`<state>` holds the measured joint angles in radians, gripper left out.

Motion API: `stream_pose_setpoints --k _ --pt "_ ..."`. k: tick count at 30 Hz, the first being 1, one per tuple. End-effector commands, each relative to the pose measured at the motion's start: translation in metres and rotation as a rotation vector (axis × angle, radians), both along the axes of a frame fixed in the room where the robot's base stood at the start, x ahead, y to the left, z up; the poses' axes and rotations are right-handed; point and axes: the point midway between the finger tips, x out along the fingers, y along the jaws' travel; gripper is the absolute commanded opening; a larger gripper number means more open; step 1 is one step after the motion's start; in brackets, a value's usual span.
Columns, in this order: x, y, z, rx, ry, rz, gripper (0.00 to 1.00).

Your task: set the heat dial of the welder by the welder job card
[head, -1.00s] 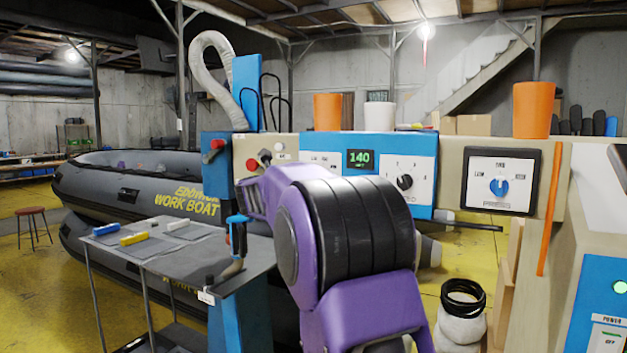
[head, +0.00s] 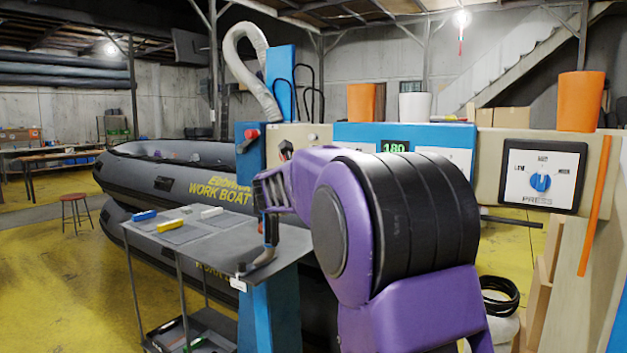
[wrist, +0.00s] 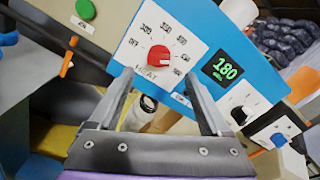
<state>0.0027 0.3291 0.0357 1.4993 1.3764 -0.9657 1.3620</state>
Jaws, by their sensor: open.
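The welder (head: 345,131) has a blue front with white dial faces. In the wrist view its red heat dial (wrist: 159,58) sits on a white face marked HEAT, ringed by small numbers too blurred to read surely. The green display (wrist: 226,68) beside it reads 180, as it does in the head view (head: 394,147). My gripper (wrist: 158,77) is open, its two fingertips apart just below the dial with nothing between them. In the head view my arm hides the dial. I cannot make out the welder job card in either view.
A dark table (head: 205,240) with blue, yellow and white pieces stands left of my arm. Grey inflatable boats (head: 165,180) lie behind it. A blue knob (head: 540,182) marked PRESS is on the right. Orange cups (head: 580,100) stand on top.

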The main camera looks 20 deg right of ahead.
Motion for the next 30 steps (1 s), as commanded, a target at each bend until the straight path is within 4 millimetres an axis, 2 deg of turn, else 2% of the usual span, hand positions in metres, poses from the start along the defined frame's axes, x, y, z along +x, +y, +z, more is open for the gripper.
stream_pose_setpoints --k 1,6,15,21,30 --pt "-0.008 0.012 0.001 0.000 0.000 0.004 0.81" --pt "-0.034 0.045 0.000 0.000 0.000 0.005 0.81" --pt "-0.070 0.090 0.000 -0.001 0.000 0.003 0.81" --pt "-0.079 0.101 -0.001 0.000 0.000 0.001 0.81" --pt "-0.079 0.102 0.000 -0.001 0.001 0.000 0.81"
